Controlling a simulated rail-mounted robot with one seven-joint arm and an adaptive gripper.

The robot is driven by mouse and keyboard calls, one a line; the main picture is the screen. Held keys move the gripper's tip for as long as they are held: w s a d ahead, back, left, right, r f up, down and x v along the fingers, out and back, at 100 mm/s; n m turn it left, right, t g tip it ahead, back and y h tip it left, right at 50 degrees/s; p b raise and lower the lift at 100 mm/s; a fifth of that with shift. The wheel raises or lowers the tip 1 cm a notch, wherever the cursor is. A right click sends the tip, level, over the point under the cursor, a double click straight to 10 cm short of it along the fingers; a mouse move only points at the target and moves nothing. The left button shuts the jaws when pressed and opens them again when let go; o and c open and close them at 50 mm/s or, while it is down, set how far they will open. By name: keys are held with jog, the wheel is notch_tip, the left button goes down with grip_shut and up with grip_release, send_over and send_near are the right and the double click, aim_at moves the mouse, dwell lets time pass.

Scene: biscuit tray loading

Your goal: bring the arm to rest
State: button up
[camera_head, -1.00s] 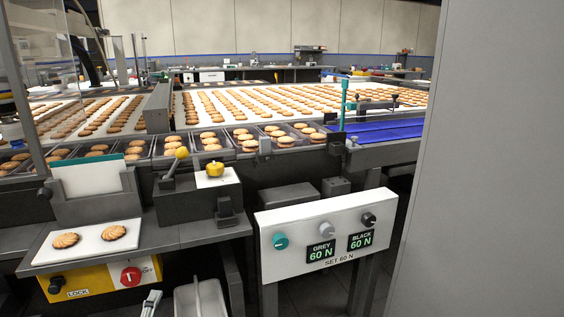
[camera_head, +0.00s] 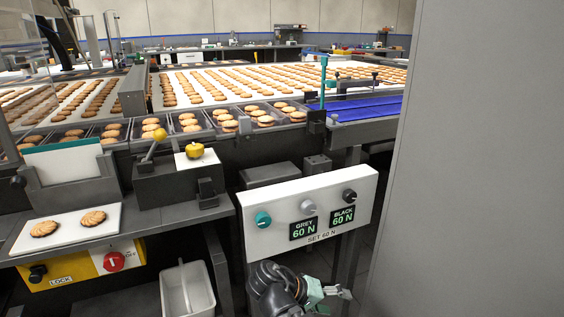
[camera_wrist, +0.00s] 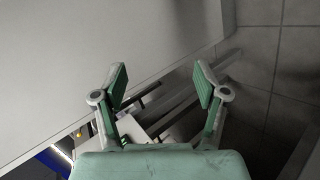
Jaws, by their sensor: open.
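My gripper (camera_head: 338,293) is at the bottom of the head view, just below the white control panel (camera_head: 360,220). It also shows in the wrist view (camera_wrist: 161,80), where its two green-padded fingers are spread apart with nothing between them. My dark arm bends in from the bottom edge beside it. In the wrist view a large pale flat surface lies beyond the fingers, with grey floor tiles to the right.
A tall grey wall panel (camera_head: 470,160) fills the right side. The panel with knobs reads GREY 60 N and BLACK 60 N. A white bin (camera_head: 170,292) stands lower left. Two biscuits (camera_head: 93,218) lie on a white board (camera_head: 62,240). Biscuit trays line the conveyor behind.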

jog(key=s+d+f+m+g+y, duration=0.1)
jog(key=s+d+m+g, duration=0.35)
jog(key=d, duration=0.85)
jog(key=s+d+f+m+g+y, duration=0.1)
jog(key=s+d+m+g, duration=0.3)
jog(key=d, duration=1)
jog(key=s+a+f+n+y+p, duration=0.4)
jog(key=a+f+n+p, duration=0.3)
jog(key=a+p, duration=0.65)
jog(key=s+a+f+y+p, duration=0.2)
jog(key=s+a+p, duration=0.3)
jog(key=s+p, duration=0.3)
jog(key=s+a+f+y+p, duration=0.2)
jog(key=s+a+p, duration=0.3)
jog(key=s+p, duration=0.4)
jog(key=shift+s+n+g+y+p, duration=0.15)
jog(key=shift+n+g+y+p, duration=0.2)
jog(key=shift+p, duration=0.2)
